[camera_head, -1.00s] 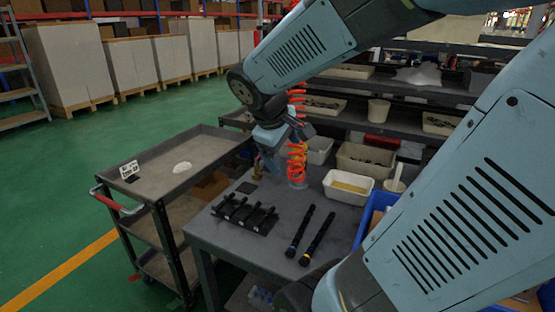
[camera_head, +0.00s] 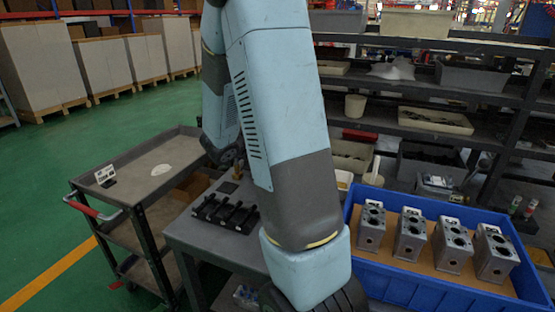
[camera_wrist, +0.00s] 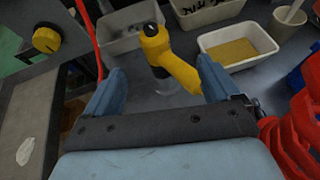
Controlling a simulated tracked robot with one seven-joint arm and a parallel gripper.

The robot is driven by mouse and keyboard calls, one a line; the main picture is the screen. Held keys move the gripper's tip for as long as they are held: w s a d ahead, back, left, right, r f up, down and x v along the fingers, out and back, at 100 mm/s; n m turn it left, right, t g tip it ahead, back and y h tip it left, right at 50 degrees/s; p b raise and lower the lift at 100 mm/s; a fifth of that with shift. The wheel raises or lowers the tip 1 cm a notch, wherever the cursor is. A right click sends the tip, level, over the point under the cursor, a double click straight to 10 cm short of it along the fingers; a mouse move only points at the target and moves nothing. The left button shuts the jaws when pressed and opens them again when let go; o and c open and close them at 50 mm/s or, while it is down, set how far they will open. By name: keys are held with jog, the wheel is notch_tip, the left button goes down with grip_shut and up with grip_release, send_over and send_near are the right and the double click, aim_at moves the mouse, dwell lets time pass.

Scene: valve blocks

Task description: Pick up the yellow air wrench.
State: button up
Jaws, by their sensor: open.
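The yellow air wrench (camera_wrist: 172,62) shows in the wrist view, with its rounded head toward the top and its body slanting down to the right. My gripper (camera_wrist: 160,67) is open, with one blue finger on each side of the wrench in the picture. I cannot tell whether the fingers reach down to its depth; no contact shows. In the head view my arm covers most of the bench's middle, and the gripper and wrench cannot be made out clearly there.
A grey bench (camera_head: 190,232) holds a black rack (camera_head: 225,214). A blue crate (camera_head: 420,287) with several metal valve blocks stands at the right. A grey cart (camera_head: 140,172) is at the left. White bins (camera_wrist: 238,44) and a red coiled hose (camera_wrist: 296,140) lie close to my gripper.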

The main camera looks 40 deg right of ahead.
jog(key=shift+n, duration=0.5)
jog(key=x, duration=0.9)
jog(key=w+x, duration=0.1)
jog(key=x, duration=0.4)
jog(key=shift+w+f, duration=0.1)
jog(key=shift+f, duration=0.05)
jog(key=shift+c, duration=0.2)
jog(key=c, duration=1.4)
